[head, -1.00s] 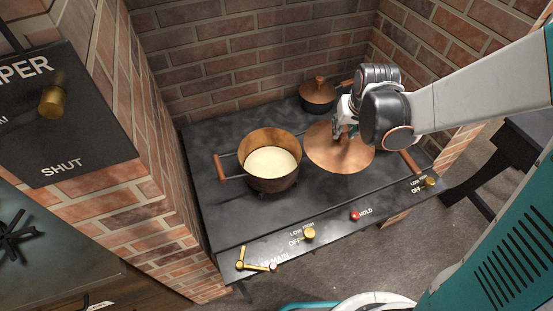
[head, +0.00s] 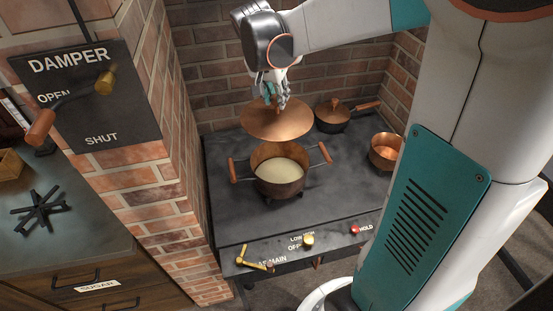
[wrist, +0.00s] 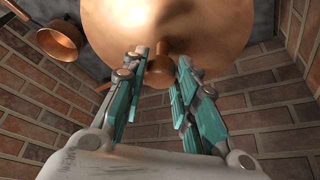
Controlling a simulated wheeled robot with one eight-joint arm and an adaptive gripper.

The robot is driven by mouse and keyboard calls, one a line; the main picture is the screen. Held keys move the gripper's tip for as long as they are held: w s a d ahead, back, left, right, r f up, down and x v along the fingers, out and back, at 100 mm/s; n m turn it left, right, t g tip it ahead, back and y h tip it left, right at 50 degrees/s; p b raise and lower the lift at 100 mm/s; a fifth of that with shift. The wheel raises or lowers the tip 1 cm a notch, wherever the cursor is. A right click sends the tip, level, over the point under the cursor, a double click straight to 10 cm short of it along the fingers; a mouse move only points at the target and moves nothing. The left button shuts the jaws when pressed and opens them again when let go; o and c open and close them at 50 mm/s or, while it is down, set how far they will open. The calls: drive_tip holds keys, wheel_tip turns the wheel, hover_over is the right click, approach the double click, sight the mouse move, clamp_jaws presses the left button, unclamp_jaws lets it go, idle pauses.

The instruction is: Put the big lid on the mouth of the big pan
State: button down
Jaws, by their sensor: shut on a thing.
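My gripper (head: 272,100) is shut on the knob of the big copper lid (head: 264,124), which hangs below it. In the wrist view the knob (wrist: 160,68) shows between the fingertips, with the lid (wrist: 170,25) filling the top. The big pan (head: 278,184) stands on the stove with two wooden side handles and pale liquid inside. Its mouth is open. The lid is raised above and behind the pan in the head view, roughly level, and appears apart from it.
A small lidded pan (head: 332,121) stands at the back right of the stove, and an open copper pan (head: 383,152) at the right. Brick walls (head: 220,85) enclose the back and left. Knobs line the stove's front panel (head: 290,252). The stove's left front (head: 232,215) is clear.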

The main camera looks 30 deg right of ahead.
drive_tip(key=shift+s+d+r+m, duration=0.1)
drive_tip(key=shift+d+r+m, duration=0.3)
drive_tip(key=shift+d, duration=0.05)
drive_tip(key=shift+d+f, duration=0.1)
drive_tip(key=shift+f, duration=0.25)
wheel_tip(320, 180, down, 19)
drive_tip(key=b, duration=0.6)
drive_tip(key=shift+b, duration=0.4)
drive_tip(key=shift+f, duration=0.1)
drive_tip(key=c, duration=1.3)
unclamp_jaws()
